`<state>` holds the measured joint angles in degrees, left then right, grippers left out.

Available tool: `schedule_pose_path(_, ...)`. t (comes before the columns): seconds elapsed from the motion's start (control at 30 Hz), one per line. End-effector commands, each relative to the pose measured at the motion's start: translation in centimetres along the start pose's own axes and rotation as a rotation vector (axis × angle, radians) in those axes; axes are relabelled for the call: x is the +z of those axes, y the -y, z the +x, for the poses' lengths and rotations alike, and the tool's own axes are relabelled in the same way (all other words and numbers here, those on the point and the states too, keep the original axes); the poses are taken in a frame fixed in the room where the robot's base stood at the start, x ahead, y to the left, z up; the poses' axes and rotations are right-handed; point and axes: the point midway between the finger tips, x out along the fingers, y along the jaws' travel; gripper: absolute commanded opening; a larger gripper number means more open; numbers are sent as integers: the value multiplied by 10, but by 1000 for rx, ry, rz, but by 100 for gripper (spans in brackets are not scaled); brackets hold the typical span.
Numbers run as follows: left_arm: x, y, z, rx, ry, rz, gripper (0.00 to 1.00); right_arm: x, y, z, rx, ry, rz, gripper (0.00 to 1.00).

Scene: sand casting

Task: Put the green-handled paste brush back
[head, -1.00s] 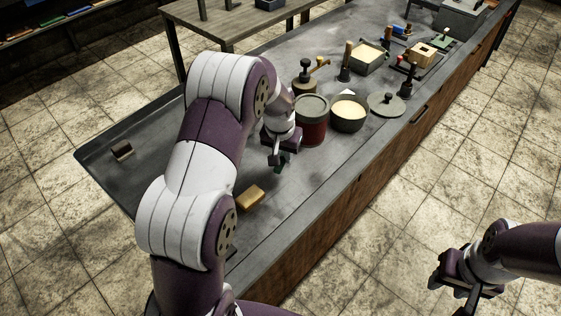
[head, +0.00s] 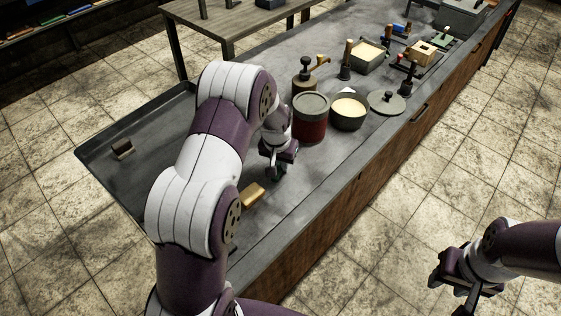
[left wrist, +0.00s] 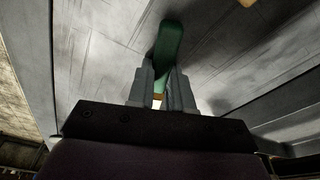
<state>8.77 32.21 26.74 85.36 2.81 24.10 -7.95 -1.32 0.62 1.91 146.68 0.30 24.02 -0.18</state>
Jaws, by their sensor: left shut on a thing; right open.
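My left gripper (head: 276,168) is low over the bench top, left of the red-brown lidded pot, partly hidden by my own wrist. In the left wrist view, the fingers (left wrist: 163,82) are shut on the green-handled paste brush. Its green handle (left wrist: 168,42) sticks out beyond the fingertips. A small tan part shows between the fingers. In the head view the brush is almost wholly hidden beneath the gripper, and I cannot tell whether it touches the bench. My right gripper (head: 458,288) is open and empty over the floor, right of the bench.
A yellow block (head: 253,194) lies close in front of the left gripper. The red-brown pot (head: 310,127), a bowl of pale material (head: 348,125) and a grey lid (head: 387,102) stand beyond it. A dark block (head: 122,148) sits far left. Bench room between is clear.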

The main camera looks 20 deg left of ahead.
Motion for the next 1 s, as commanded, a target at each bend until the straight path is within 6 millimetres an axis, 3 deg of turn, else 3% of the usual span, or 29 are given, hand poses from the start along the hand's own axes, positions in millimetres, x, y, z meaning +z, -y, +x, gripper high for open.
schedule_pose_path(0.07,2,0,2,0,4,0,0,0,0,1,0,0,0,43)
schedule_pose_path(0.1,2,0,2,1,5,0,26,0,0,0,0,0,0,43)
schedule_pose_path(0.17,2,0,3,1,6,0,45,0,0,1,0,0,0,43)
schedule_pose_path(0.73,4,0,2,1,10,0,45,0,0,-1,0,0,0,43)
schedule_pose_path(0.87,0,0,-17,1,5,0,45,-1,0,-7,0,0,0,43)
schedule_pose_path(1.0,-2,0,-56,0,0,0,45,-1,0,-6,0,0,0,43)
